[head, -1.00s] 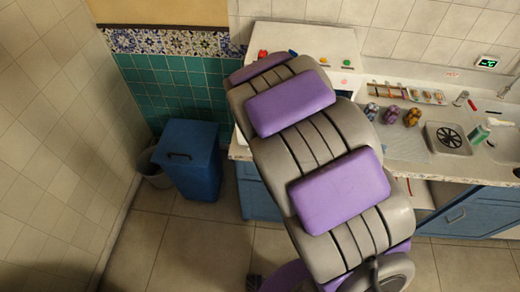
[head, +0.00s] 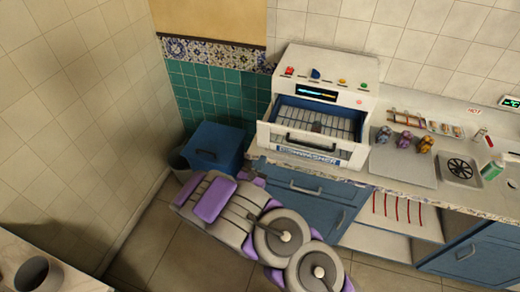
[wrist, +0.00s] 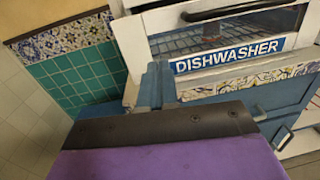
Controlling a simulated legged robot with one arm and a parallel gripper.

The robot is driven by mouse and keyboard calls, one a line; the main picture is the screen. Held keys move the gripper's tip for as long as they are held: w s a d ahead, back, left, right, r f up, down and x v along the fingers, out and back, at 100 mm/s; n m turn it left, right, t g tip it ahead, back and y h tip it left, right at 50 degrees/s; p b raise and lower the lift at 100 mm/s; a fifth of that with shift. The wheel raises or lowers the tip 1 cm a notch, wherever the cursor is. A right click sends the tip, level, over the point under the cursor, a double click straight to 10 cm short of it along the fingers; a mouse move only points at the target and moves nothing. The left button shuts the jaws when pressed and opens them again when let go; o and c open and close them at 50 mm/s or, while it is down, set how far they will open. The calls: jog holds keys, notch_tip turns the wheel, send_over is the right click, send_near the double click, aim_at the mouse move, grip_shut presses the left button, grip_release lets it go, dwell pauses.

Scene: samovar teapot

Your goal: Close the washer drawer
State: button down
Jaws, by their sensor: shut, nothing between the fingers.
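The dishwasher (head: 328,66) is a white box on the counter with coloured knobs and a lit display. Its washer drawer (head: 276,131) is pulled out, with a dark handle on its white front and a wire rack inside. A small dark reddish item sits in the rack. In the wrist view, the drawer front (wrist: 160,20) shows at the top above the blue DISHWASHER label. My gripper (wrist: 152,88) is shut and empty, below and left of the label. In the head view, my gripper (head: 252,177) is low in front of the counter, apart from the drawer, and partly hidden by my arm.
Right of the dishwasher, the counter (head: 400,176) holds several patterned objects (head: 404,140), a spice rack, a round black drain and a green bottle. A blue bin (head: 215,148) stands left of the blue cabinets (head: 310,197). An open shelf is below the counter.

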notch_tip(320, 180, down, 2)
jog(key=s+a+n+y, duration=0.1)
jog(key=a+y, duration=0.1)
jog(key=b, duration=0.2)
send_near(267, 138)
jog(key=x, duration=0.6)
jog(key=shift+s+f, duration=0.1)
jog(key=shift+f, duration=0.05)
jog(key=shift+w, duration=0.45)
jog(key=shift+w+a, duration=0.15)
jog(key=shift+a, duration=0.05)
jog(key=shift+d, duration=0.35)
